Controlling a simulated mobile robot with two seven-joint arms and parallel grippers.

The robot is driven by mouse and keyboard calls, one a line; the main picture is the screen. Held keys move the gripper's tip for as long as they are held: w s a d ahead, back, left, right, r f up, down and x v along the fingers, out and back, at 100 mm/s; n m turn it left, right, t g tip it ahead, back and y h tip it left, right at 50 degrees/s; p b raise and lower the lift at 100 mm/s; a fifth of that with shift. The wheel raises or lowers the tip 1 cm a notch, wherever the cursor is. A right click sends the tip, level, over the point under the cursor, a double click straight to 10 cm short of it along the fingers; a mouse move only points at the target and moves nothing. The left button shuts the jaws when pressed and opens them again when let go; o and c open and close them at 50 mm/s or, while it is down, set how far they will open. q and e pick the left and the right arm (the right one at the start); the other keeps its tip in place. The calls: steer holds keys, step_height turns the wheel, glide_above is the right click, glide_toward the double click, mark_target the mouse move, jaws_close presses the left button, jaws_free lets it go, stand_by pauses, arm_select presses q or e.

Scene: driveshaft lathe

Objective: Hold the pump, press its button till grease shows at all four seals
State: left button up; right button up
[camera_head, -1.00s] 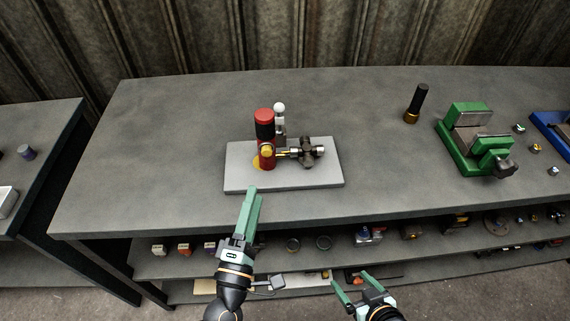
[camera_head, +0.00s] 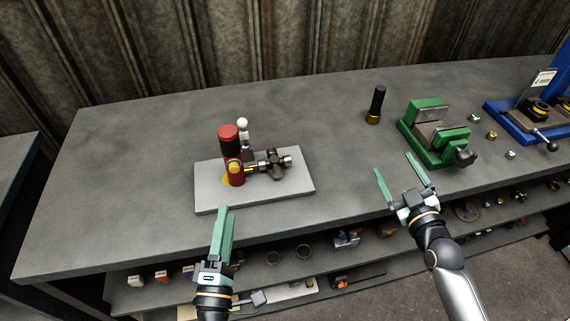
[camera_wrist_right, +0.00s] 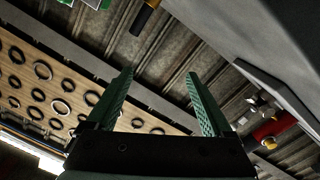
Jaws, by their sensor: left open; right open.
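The grease pump (camera_head: 231,147) is a red and black upright cylinder with a yellow fitting. It stands on a light grey plate (camera_head: 212,199) on the workbench. A dark metal cross joint (camera_head: 274,164) lies right of it, joined by a yellow nozzle. A small post with a white ball (camera_head: 243,124) stands behind. The four seals and any grease on them are too small to tell. My left gripper (camera_head: 224,209) is open and empty, just in front of the plate's front edge. My right gripper (camera_head: 399,165) is open and empty, over the bench's front edge left of the green vise. The pump also shows in the right wrist view (camera_wrist_right: 272,127).
A green vise (camera_head: 424,146) stands right on the bench, with a black-handled tool (camera_head: 377,104) behind it. A blue fixture (camera_head: 513,120) and several small parts lie further right. A lower shelf holds small items. The bench between plate and vise is clear.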

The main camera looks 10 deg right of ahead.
steer(key=w+a+r+n+y, duration=0.1)
steer(key=w+a+r+y, duration=0.25)
steer(key=a, duration=0.45)
steer(key=w+a+r+n+y, duration=0.1)
steer(key=w+a+r+y, duration=0.2)
steer(key=a, duration=0.5)
steer(key=n+g+y, duration=0.2)
steer(key=g+y, duration=0.3)
steer(key=y, duration=0.3)
glide_toward(223, 146)
step_height(223, 146, down, 2)
steer(key=w+d, duration=0.1)
steer(key=shift+h, duration=0.25)
steer(key=x, duration=1.2)
steer(key=shift+w, duration=0.4)
steer(key=shift+c, duration=0.2)
jaws_close()
steer(key=shift+s+f, duration=0.1)
steer(key=shift+f, duration=0.15)
